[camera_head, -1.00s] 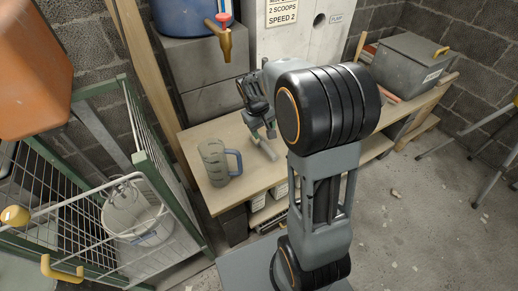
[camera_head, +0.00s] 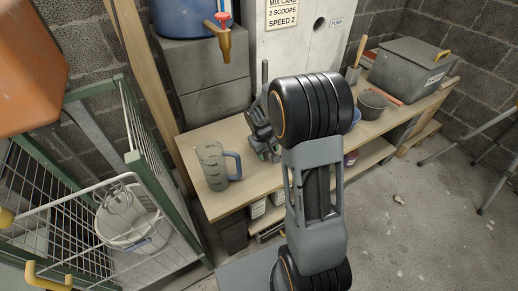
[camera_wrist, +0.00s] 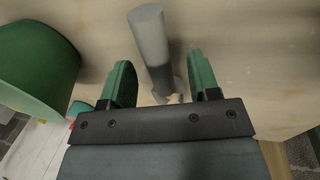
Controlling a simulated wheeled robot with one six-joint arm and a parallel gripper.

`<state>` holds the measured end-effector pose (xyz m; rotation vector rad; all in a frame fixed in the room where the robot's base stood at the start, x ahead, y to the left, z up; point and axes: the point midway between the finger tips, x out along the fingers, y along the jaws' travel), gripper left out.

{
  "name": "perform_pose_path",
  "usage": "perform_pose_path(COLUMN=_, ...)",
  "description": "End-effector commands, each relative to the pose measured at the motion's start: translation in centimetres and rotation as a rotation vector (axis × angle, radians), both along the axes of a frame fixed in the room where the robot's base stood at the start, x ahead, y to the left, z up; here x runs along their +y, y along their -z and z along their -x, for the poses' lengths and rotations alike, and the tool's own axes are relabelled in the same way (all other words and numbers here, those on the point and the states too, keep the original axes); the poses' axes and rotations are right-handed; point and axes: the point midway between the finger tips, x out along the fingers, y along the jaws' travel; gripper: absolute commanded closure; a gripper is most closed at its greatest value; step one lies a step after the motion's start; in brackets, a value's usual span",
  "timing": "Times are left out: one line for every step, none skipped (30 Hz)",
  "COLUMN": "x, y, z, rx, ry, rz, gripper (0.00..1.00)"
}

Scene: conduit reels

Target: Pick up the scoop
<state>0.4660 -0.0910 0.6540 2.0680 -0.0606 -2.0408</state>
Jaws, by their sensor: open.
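A grey cylindrical bar (camera_wrist: 152,45), which looks like the scoop's handle, lies between my fingers in the wrist view, with clear space on both sides. Its lower end is partly hidden behind my gripper's body, and no scoop bowl can be made out. My gripper (camera_wrist: 160,85) is open, with two green finger pads, over a pale wooden surface. In the head view my gripper (camera_head: 268,152) is low over the wooden bench (camera_head: 205,200), to the right of a grey mug (camera_head: 212,166) with a blue handle. My arm hides much of that spot.
A green curved container (camera_wrist: 35,65) is close on the left in the wrist view. Farther right on the bench are a grey bucket (camera_head: 372,104) and a lidded grey box (camera_head: 408,68). A wire cage (camera_head: 75,215) holding a white bucket (camera_head: 140,240) stands at left.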

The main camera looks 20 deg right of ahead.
Motion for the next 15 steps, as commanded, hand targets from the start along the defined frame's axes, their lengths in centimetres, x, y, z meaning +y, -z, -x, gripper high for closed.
perform_pose_path(x=-0.13, y=0.91, z=0.02, rx=0.002, ry=0.001, rz=-0.001, gripper=0.44)
perform_pose_path(x=-0.19, y=1.15, z=0.0, rx=0.001, ry=0.001, rz=-0.001, gripper=0.44)
perform_pose_path(x=-0.24, y=1.34, z=0.0, rx=0.001, ry=0.001, rz=-0.001, gripper=0.44)
perform_pose_path(x=-0.26, y=1.4, z=-0.02, rx=0.0, ry=0.001, rz=-0.001, gripper=0.44)
perform_pose_path(x=-0.27, y=1.41, z=-0.02, rx=0.0, ry=0.001, rz=-0.001, gripper=0.44)
perform_pose_path(x=-0.27, y=1.37, z=-0.03, rx=0.0, ry=0.001, rz=-0.001, gripper=0.44)
perform_pose_path(x=-0.27, y=1.34, z=-0.03, rx=-0.001, ry=0.001, rz=-0.001, gripper=0.44)
perform_pose_path(x=-0.26, y=1.32, z=-0.03, rx=-0.001, ry=0.001, rz=-0.001, gripper=0.44)
perform_pose_path(x=-0.26, y=1.32, z=-0.02, rx=0.0, ry=0.001, rz=-0.001, gripper=0.44)
perform_pose_path(x=-0.26, y=1.32, z=-0.02, rx=0.0, ry=0.001, rz=-0.001, gripper=0.45)
perform_pose_path(x=-0.26, y=1.32, z=-0.02, rx=0.0, ry=0.001, rz=-0.001, gripper=0.48)
perform_pose_path(x=-0.26, y=1.32, z=-0.02, rx=0.0, ry=0.001, rz=-0.001, gripper=0.52)
perform_pose_path(x=-0.26, y=1.31, z=-0.02, rx=0.0, ry=0.001, rz=-0.001, gripper=0.55)
perform_pose_path(x=-0.26, y=1.31, z=-0.02, rx=0.0, ry=0.001, rz=-0.001, gripper=0.58)
perform_pose_path(x=-0.26, y=1.31, z=-0.02, rx=0.0, ry=0.001, rz=-0.001, gripper=0.61)
